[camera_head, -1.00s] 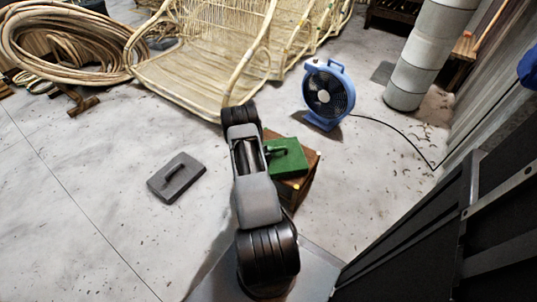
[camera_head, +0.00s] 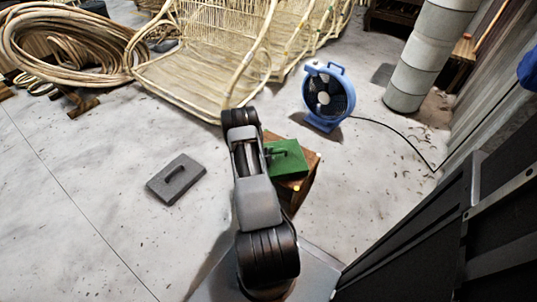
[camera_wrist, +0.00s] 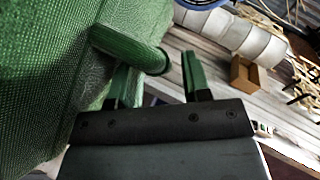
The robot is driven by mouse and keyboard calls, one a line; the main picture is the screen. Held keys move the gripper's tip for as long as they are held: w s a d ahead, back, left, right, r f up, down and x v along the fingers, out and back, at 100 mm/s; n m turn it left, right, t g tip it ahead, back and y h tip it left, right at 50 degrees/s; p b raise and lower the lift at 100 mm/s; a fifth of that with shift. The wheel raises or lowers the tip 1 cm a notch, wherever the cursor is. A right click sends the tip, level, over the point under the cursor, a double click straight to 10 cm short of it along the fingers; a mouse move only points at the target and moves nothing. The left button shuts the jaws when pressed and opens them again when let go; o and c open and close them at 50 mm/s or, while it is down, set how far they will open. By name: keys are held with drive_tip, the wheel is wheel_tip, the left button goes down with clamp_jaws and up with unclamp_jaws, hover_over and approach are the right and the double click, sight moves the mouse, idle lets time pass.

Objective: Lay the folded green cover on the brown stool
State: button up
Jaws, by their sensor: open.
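The green cover (camera_head: 290,160) lies on top of the brown stool (camera_head: 301,190), just right of my arm in the head view. Its left part is hidden by my arm. In the wrist view the green textured cover (camera_wrist: 40,80) fills the left side, with a round green handle (camera_wrist: 130,48) standing out from it. My gripper (camera_wrist: 156,64) is open. Its two green fingers point toward the handle's end, which shows between their tips. I cannot tell whether they touch it. In the head view my gripper is mostly hidden by my arm.
A grey handled slab (camera_head: 176,180) lies on the floor at left. A blue fan (camera_head: 328,97) with a trailing cable stands behind the stool. Rattan frames (camera_head: 200,60) and a coil (camera_head: 60,45) are at the back. A grey column (camera_head: 425,60) stands at right.

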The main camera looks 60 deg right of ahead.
drive_tip(key=p+v, duration=0.3)
drive_tip(key=v, duration=0.9)
drive_tip(key=shift+r, duration=0.1)
drive_tip(key=w+a+r+n+t+y, duration=0.5)
drive_tip(key=w+a+r+n+t, duration=0.3)
drive_tip(key=w+r, duration=0.5)
drive_tip(key=w+a+r+n+y, duration=0.2)
drive_tip(key=a+r+n+y, duration=0.4)
drive_tip(key=a, duration=0.5)
drive_tip(key=s+a+r+n+g+y, duration=0.1)
drive_tip(key=s+a+r+n+y, duration=0.2)
drive_tip(key=s+a+r+n, duration=0.65)
drive_tip(key=s+a+r+n+g, duration=0.1)
drive_tip(key=s+a+r+n, duration=0.1)
drive_tip(key=s+n, duration=0.2)
drive_tip(key=s+a+r+n+g, duration=0.2)
drive_tip(key=s+n, duration=0.2)
drive_tip(key=s, duration=0.3)
drive_tip(key=shift+s+a+r+h, duration=0.15)
drive_tip(key=shift+s+a+h, duration=0.1)
drive_tip(key=shift+a+h, duration=0.1)
